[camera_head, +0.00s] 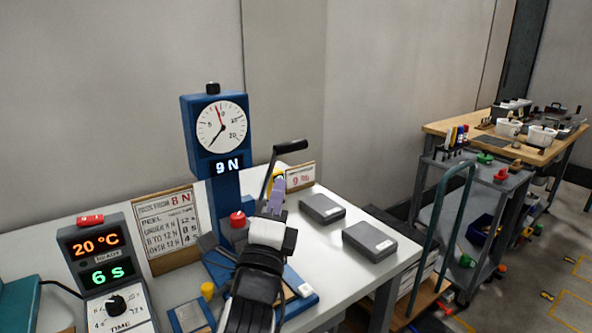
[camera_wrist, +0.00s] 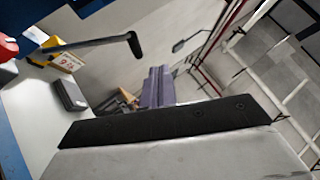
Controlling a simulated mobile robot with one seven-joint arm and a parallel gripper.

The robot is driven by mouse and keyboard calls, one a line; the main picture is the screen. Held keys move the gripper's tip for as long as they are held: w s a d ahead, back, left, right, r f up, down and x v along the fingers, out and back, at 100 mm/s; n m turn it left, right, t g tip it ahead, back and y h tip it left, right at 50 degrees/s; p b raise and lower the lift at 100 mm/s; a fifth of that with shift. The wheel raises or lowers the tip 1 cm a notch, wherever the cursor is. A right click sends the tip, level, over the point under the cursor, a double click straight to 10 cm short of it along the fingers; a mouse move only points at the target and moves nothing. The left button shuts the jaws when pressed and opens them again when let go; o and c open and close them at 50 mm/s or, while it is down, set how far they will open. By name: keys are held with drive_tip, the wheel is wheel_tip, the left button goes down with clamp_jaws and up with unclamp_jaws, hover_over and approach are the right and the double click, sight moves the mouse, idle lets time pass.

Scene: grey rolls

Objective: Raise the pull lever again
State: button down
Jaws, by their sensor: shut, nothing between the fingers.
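The blue tester (camera_head: 224,175) stands on the white bench with a round dial and a display reading 9 N. Its pull lever (camera_head: 268,170) is a dark bar that rises from beside the tester and ends in a black grip (camera_head: 291,146) pointing right. In the wrist view the lever (camera_wrist: 88,46) runs across the upper left, its grip (camera_wrist: 133,45) apart from my fingers. My gripper (camera_head: 277,187) has purple fingers, shut and empty, just below the grip; I cannot tell whether they touch the lever in the head view. The fingers also show in the wrist view (camera_wrist: 156,86).
Two grey boxes (camera_head: 322,208) (camera_head: 369,241) lie on the bench right of the tester. A red knob (camera_head: 238,219) is on the tester's base. A timer box (camera_head: 106,268) reads 20 °C and 6 s. A sign (camera_head: 166,225) reads 8 N. A trolley (camera_head: 470,195) stands right.

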drive_tip(key=m+g+h, duration=0.1)
drive_tip(key=m+g, duration=0.1)
approach(300, 149)
drive_tip(key=p+x, duration=0.1)
drive_tip(key=p, duration=0.1)
drive_tip(key=p+x, duration=0.4)
drive_tip(key=p, duration=0.1)
drive_tip(key=shift+d, duration=0.4)
drive_tip(key=shift+w+a+r, duration=0.1)
drive_tip(key=shift+w+a, duration=0.15)
drive_tip(key=shift+w, duration=0.1)
